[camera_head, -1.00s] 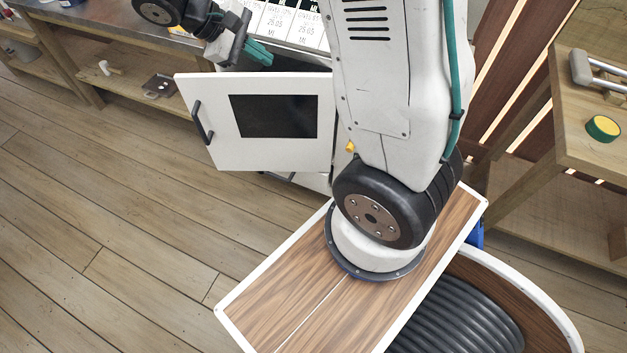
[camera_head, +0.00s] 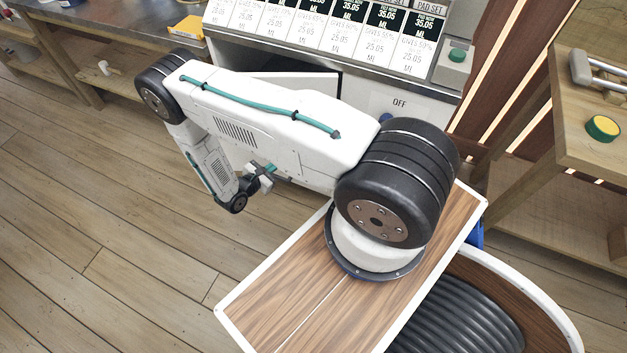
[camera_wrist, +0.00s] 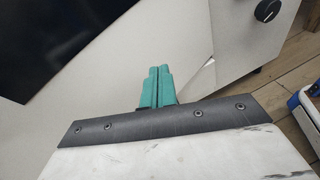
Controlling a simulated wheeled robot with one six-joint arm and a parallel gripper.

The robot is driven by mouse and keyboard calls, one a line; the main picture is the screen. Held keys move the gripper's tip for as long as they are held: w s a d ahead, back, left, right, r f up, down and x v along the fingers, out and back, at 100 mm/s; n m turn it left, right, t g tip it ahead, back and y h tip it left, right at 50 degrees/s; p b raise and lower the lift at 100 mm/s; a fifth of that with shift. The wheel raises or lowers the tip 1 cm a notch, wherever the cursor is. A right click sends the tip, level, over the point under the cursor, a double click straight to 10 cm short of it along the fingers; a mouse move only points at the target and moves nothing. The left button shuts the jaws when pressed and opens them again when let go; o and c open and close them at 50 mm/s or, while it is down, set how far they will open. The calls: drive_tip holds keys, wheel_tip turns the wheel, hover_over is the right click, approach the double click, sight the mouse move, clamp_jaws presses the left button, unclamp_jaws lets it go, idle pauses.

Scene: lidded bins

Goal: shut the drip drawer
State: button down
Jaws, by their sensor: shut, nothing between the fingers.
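A white front panel (camera_head: 295,82) stands out from the white machine, mostly hidden behind my arm in the head view. In the wrist view the panel (camera_wrist: 120,70) fills the middle, with a dark window (camera_wrist: 50,40) at upper left. I cannot tell whether this panel is the drip drawer's front; no other drawer shows clearly. My gripper (camera_head: 270,168) is low in front of the machine, below my arm. In the wrist view its teal fingers (camera_wrist: 157,85) are shut together and empty, pointing at the panel. Whether they touch it I cannot tell.
The machine has a row of price labels (camera_head: 375,45) and an OFF label (camera_head: 399,103). A black knob (camera_wrist: 267,10) shows on a white face at right. A wooden shelf (camera_head: 585,120) bears a green-yellow disc (camera_head: 603,127). The wooden floor (camera_head: 90,200) at left is clear.

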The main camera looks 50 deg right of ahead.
drive_tip(key=s+d+f+n+t+y, duration=0.1)
drive_tip(key=s+f+n+t, duration=0.1)
drive_tip(key=s+f, duration=0.45)
drive_tip(key=s+f+n+t, duration=0.1)
drive_tip(key=s+f+n, duration=0.25)
drive_tip(key=f, duration=0.55)
drive_tip(key=x, duration=1.3)
drive_tip(key=shift+d+r+m, duration=0.25)
drive_tip(key=shift+d+m, duration=0.1)
drive_tip(key=shift+d, duration=0.1)
